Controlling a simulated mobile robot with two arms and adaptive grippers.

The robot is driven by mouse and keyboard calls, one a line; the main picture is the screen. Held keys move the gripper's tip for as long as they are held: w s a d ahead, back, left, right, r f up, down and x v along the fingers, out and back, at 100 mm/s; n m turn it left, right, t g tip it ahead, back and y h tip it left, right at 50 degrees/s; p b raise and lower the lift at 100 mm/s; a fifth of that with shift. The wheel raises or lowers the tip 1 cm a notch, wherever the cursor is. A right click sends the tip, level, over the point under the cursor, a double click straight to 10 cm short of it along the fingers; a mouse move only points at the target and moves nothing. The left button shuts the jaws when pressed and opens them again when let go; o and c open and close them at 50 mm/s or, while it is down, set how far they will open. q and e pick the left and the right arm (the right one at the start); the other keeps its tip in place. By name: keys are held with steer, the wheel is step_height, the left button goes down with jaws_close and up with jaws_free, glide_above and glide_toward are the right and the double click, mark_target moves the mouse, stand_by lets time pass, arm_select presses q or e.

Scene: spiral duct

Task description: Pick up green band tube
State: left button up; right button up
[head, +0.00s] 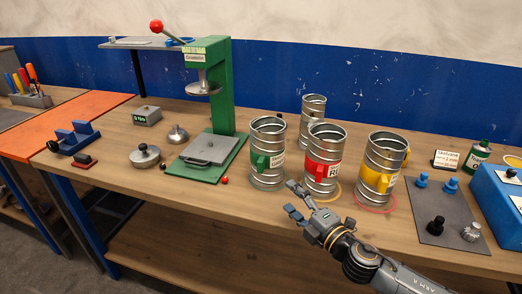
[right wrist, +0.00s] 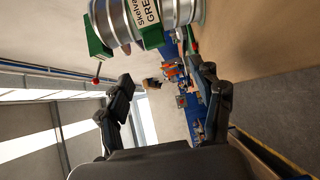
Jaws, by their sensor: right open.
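The green band tube (head: 267,135) is a ribbed metal duct piece with a green band and a white label. It stands upright on the wooden bench, left of the red band tube (head: 324,140). In the right wrist view the green band tube (right wrist: 172,12) fills the top, its label partly readable, beyond the fingers. My right gripper (head: 297,202) is open and empty, in front of the green and red tubes near the bench's front edge. It also shows in the right wrist view (right wrist: 164,88) with fingers spread and nothing between them. My left gripper is out of view.
A yellow band tube (head: 383,152) stands right of the red one, with a plain tube (head: 312,106) behind. A green press (head: 222,90) stands to the left. A grey mat (head: 447,210) with knobs and a blue box (head: 500,195) lie to the right.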

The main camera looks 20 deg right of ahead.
mark_target(263, 168)
steer(key=shift+w+a+r+p, duration=0.2)
steer(key=shift+w+p, duration=0.05)
steer(key=shift+w, duration=0.3)
steer(key=shift+w+a+r+p, duration=0.15)
steer(key=shift+w+r+p, duration=0.05)
steer(key=shift+w, duration=0.35)
steer(key=x, duration=0.2)
steer(key=p+x, duration=0.1)
steer(key=x, duration=0.2)
steer(key=shift+w+f, duration=0.15)
steer(key=shift+f, duration=0.05)
steer(key=shift+w+a+r, duration=0.15)
steer(key=shift+w+a, duration=0.05)
steer(key=shift+w, duration=0.25)
steer(key=p+x, duration=0.1)
steer(key=x, duration=0.3)
steer(key=shift+w+a, duration=0.1)
steer(key=shift+w, duration=0.25)
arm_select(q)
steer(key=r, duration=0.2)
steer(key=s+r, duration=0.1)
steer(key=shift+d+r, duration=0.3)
arm_select(e)
steer(key=shift+r, duration=0.1)
